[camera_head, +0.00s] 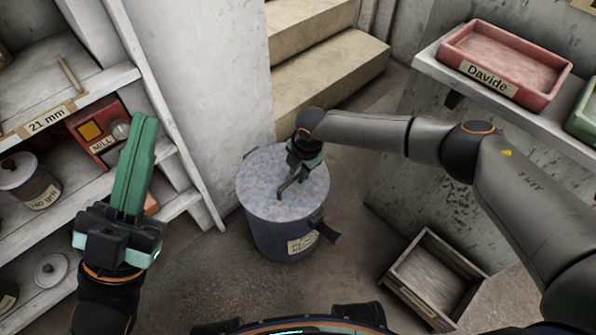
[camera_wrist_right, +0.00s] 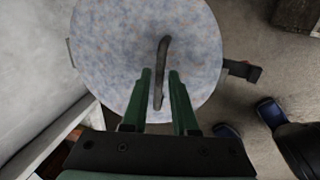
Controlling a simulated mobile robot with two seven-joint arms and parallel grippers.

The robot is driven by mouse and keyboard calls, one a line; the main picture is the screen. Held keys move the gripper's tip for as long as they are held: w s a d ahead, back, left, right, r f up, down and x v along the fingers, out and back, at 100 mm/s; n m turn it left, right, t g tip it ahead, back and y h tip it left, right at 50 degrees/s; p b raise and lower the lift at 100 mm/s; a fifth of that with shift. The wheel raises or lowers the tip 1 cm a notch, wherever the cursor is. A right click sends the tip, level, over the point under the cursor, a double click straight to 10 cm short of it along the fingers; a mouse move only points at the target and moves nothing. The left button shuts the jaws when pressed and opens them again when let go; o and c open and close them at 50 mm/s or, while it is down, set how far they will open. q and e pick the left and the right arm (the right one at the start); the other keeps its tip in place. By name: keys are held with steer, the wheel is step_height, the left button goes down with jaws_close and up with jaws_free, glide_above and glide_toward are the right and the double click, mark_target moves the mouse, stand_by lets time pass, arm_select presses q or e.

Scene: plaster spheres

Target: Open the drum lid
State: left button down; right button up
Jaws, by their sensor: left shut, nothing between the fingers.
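The grey drum (camera_head: 262,235) stands on the floor in the middle of the head view. Its speckled blue-grey lid (camera_head: 262,190) lies flat on top and looks closed. A dark bar handle (camera_wrist_right: 161,62) crosses the lid in the right wrist view. My right gripper (camera_wrist_right: 160,73) is open over the lid, with its green fingers on either side of the handle and a gap visible; I cannot tell whether they touch it. In the head view, the arm partly hides this gripper (camera_head: 300,168). My left gripper (camera_head: 145,122) is shut and empty, left of the drum near the shelves.
Shelves (camera_head: 70,115) with cans and a red box (camera_head: 103,128) stand at the left. A white pillar (camera_head: 210,90) and steps (camera_head: 325,70) are behind the drum. An open wooden crate (camera_head: 408,292) lies right of the drum. A pink tray (camera_head: 505,62) sits on the right ledge.

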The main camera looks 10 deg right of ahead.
jaws_close()
stand_by(1.1)
